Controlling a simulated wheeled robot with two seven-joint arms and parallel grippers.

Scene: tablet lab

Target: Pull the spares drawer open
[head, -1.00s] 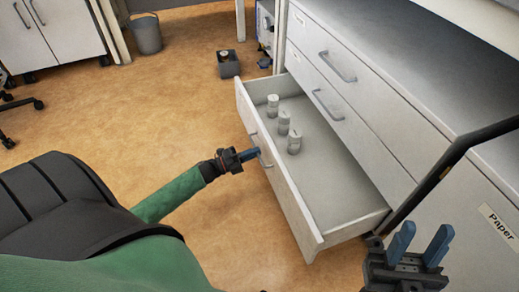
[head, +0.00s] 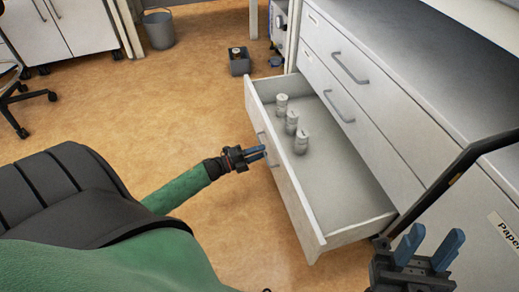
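The bottom drawer (head: 360,232) of the grey cabinet is pulled well out, and three small pale jars (head: 291,122) stand inside it. I cannot read a label on its front. Its front bears a bar handle (head: 272,157), partly hidden by my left gripper. My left gripper (head: 265,153) is at this handle with its two blue fingers a little apart. I cannot tell whether they touch the bar. My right gripper (head: 430,240) is open and empty, near the drawer's near right corner in the picture.
Two upper drawers (head: 335,75) are closed under the grey worktop (head: 430,70). A cupboard marked "Paper" (head: 500,232) is at the right. The floor left of the drawer is clear.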

